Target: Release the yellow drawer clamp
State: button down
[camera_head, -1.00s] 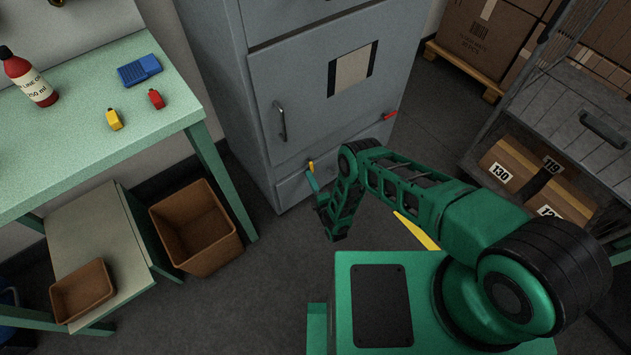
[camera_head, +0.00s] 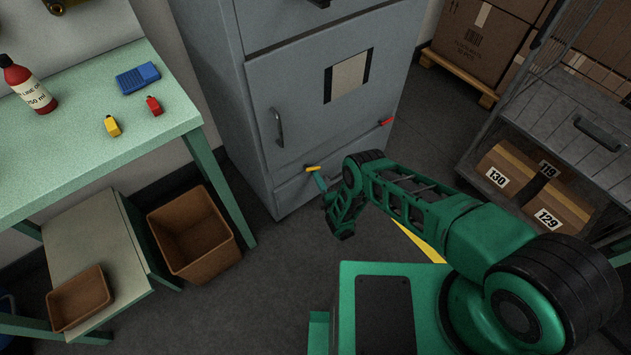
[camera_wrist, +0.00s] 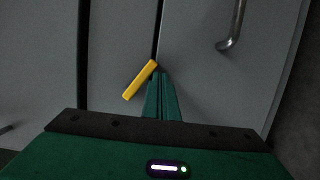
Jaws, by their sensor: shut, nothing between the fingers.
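The yellow drawer clamp (camera_head: 313,168) is a small bar on the grey cabinet (camera_head: 318,115), at the seam between the door and the bottom drawer (camera_head: 296,195). In the head view it lies nearly level. In the wrist view the clamp (camera_wrist: 140,81) slants, its upper right end by the seam. My gripper (camera_head: 319,177) is shut and empty, its tips just below and right of the clamp. In the wrist view my green fingers (camera_wrist: 158,75) are together beside the clamp's upper end. I cannot tell whether they touch it.
A red clamp (camera_head: 386,122) sits at the right of the same cabinet. The door has a vertical handle (camera_head: 279,127). A green table (camera_head: 80,150) and a brown bin (camera_head: 193,235) stand left. A shelf cart (camera_head: 570,130) with boxes stands right.

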jog(key=shift+w+d+r+n+t+y, duration=0.2)
jog(key=shift+d+r+n, duration=0.1)
jog(key=shift+n, duration=0.45)
jog(key=shift+w+d+r+n+t+y, duration=0.1)
jog(key=shift+w+d+r+n, duration=0.2)
jog(key=shift+n, duration=0.5)
jog(key=shift+w+d+r+n+t+y, duration=0.1)
jog(key=shift+r+n, duration=0.25)
jog(key=shift+n, duration=0.4)
jog(key=shift+d, duration=0.1)
